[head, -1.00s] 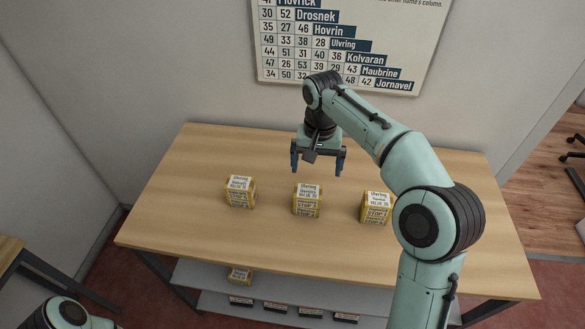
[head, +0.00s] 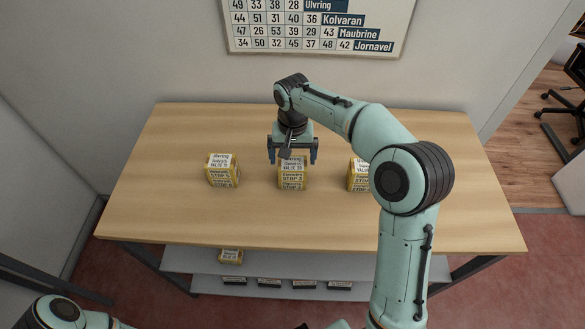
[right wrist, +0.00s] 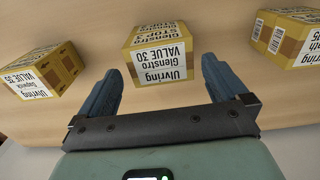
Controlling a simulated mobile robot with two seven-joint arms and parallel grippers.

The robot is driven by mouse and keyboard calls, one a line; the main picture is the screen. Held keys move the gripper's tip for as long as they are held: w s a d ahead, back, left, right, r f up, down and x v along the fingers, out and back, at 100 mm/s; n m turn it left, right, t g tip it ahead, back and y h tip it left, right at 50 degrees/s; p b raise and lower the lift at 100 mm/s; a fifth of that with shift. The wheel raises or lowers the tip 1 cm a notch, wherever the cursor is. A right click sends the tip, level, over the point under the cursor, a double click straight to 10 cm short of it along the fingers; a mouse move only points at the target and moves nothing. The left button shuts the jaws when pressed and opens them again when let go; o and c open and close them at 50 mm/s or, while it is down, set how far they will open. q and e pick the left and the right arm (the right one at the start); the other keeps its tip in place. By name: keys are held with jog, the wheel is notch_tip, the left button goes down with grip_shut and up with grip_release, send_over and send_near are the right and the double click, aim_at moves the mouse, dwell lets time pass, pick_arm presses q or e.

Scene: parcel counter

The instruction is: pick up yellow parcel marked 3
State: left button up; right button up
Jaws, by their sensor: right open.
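The yellow parcel whose label seems to read STOP 3 (head: 291,180) is the middle of three on the wooden table. It has white labels on its top and front. In the right wrist view this parcel (right wrist: 160,52) lies centred just beyond the fingertips, with room on both sides. My right gripper (head: 293,160) is open and empty, pointing down at the parcel's far side. It covers part of the parcel's top in the head view. I cannot tell its exact height. My left gripper is out of view.
Similar yellow parcels stand to the left (head: 222,171) and right (head: 358,177); my right arm partly hides the right one. Another parcel (head: 231,256) sits on the lower shelf (head: 195,262). The table's (head: 200,220) front is clear. A number chart (head: 300,45) hangs behind.

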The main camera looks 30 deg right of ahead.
aim_at(293, 163)
jog(key=shift+f, duration=1.5)
jog(key=c, duration=1)
jog(key=shift+o, duration=0.2)
jog(key=shift+r, duration=0.1)
